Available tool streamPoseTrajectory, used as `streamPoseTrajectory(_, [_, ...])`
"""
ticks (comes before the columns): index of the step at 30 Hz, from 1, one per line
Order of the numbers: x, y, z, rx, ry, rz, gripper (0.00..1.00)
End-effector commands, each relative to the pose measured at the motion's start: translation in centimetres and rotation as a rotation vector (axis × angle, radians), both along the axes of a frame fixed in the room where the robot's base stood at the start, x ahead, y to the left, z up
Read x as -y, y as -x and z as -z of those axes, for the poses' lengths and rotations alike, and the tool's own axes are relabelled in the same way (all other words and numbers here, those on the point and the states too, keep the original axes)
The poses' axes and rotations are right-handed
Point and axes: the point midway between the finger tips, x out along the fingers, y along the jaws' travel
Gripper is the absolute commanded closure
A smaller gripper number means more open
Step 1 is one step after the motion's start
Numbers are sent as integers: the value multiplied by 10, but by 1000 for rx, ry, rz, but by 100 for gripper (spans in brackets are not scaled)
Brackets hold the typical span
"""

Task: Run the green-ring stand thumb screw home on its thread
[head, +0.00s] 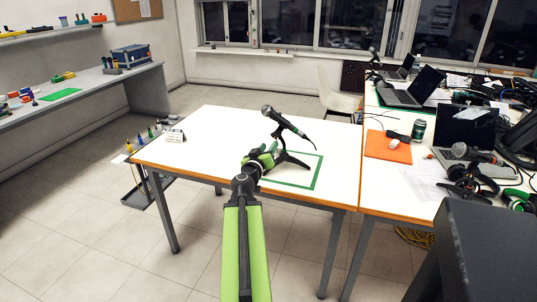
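A black microphone (283,121) tilts on a small dark desk stand (291,159) on the white table. The stand is inside or at the edge of a green outlined rectangle (317,172). My gripper (271,153) is at the end of my green arm, close to the stand's left side. Its fingertips overlap the stand in this view, so I cannot tell whether they touch it or are open or shut. The thumb screw is too small or hidden to make out. No green ring can be told apart on the stand.
A small white sign (175,135) stands at the table's left end. The white table's left half is mostly clear. A low trolley with bottles stands left.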

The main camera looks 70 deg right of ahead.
Motion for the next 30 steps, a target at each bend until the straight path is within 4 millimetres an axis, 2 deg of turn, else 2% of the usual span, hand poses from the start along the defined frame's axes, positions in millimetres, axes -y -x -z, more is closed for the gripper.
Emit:
streamPoseTrajectory(5, [5, 0, -1, 0, 0, -3, 62])
streamPoseTrajectory(22, [89, -6, -1, 1, -2, -5, 62])
streamPoseTrajectory(30, [84, -6, -1, 0, -1, -6, 96])
